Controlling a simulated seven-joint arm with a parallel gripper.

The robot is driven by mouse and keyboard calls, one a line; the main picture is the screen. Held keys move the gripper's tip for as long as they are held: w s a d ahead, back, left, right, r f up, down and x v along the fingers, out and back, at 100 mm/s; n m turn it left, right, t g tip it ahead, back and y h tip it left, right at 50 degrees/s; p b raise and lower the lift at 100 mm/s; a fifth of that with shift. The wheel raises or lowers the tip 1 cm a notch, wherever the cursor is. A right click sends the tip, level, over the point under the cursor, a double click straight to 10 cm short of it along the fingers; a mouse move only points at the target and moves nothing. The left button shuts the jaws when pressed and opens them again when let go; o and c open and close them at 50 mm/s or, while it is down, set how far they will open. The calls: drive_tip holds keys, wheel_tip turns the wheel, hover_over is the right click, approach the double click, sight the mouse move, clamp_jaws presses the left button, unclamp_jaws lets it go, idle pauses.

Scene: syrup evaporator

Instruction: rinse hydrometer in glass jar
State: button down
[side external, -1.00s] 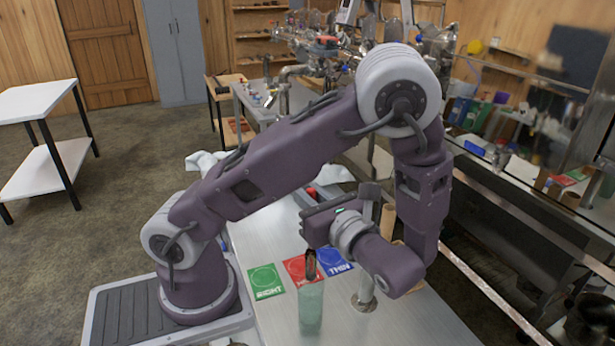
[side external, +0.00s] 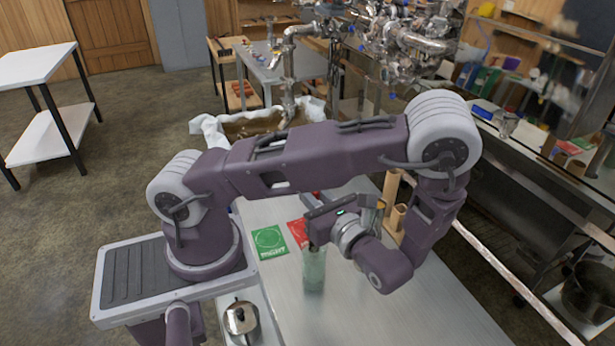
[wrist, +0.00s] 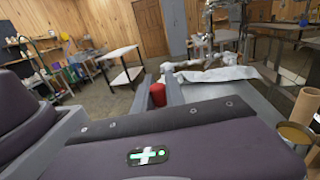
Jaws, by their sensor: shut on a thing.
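The glass jar (side external: 314,272) is a tall, pale green, see-through vessel standing upright on the steel bench.
A green card (side external: 269,241) and a partly covered red card (side external: 299,232) lie beside the jar. Wooden tubes (side external: 397,218) and an amber-filled cup (wrist: 296,134) stand close behind my wrist. A steel pot (side external: 241,319) is at the front left. The bench right of the jar is clear.

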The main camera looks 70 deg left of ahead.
drive_tip(key=shift+f, duration=3.4)
drive_tip(key=shift+r, duration=0.1)
drive_tip(key=shift+r, duration=0.4)
drive_tip(key=shift+f, duration=0.15)
drive_tip(key=shift+f, duration=0.3)
drive_tip(key=shift+r, duration=0.1)
drive_tip(key=shift+r, duration=0.35)
drive_tip(key=shift+f, duration=0.1)
